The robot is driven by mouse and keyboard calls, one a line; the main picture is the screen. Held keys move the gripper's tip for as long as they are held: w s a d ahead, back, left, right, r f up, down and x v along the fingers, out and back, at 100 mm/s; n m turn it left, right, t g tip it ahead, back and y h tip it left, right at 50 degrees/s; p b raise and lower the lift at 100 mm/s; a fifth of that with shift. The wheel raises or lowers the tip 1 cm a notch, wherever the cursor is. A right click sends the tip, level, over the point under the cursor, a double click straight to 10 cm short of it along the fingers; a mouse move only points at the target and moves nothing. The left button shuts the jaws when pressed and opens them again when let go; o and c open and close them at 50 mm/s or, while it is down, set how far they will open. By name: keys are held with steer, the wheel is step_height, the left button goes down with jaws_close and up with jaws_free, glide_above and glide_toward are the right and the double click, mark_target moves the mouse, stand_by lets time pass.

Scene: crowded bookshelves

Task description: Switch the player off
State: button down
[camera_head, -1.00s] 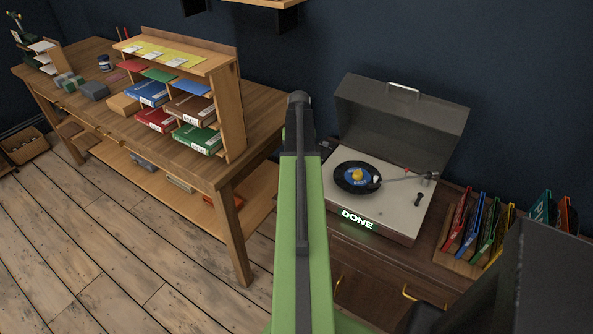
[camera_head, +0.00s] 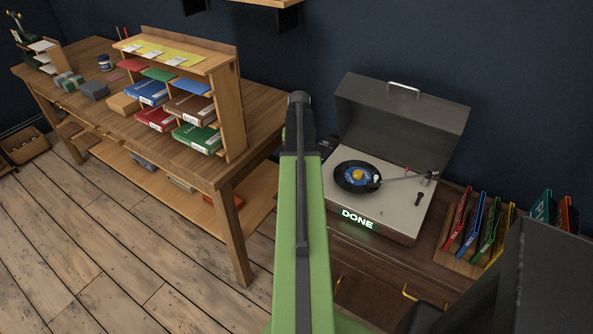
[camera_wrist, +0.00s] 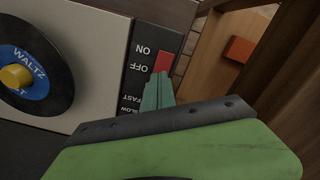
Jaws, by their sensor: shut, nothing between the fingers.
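The player (camera_head: 395,200) stands on a dark cabinet with its lid open and a black record (camera_head: 357,177) on it. A lit sign reading DONE (camera_head: 358,218) is on its front edge. The wrist view shows the record with its blue WALTZ label (camera_wrist: 22,72) and a dark switch panel with upside-down words. A red switch (camera_wrist: 163,62) lies beside ON and OFF, close to OFF. My gripper (camera_wrist: 160,80) is shut and empty, its teal fingertips right at the red switch's lower end. I cannot tell if they touch. In the head view my arm hides the gripper.
A rack of coloured record sleeves (camera_head: 480,230) stands right of the player. A wooden desk (camera_head: 240,130) with a shelf of coloured boxes is at the left. The raised lid (camera_head: 400,120) stands behind the turntable. The floor at the lower left is clear.

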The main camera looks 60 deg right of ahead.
steer(key=shift+f+b, duration=0.65)
steer(key=shift+f, duration=0.05)
step_height(320, 180, up, 12)
steer(key=p, duration=1.2)
steer(key=a, duration=2)
steer(key=shift+w, duration=0.1)
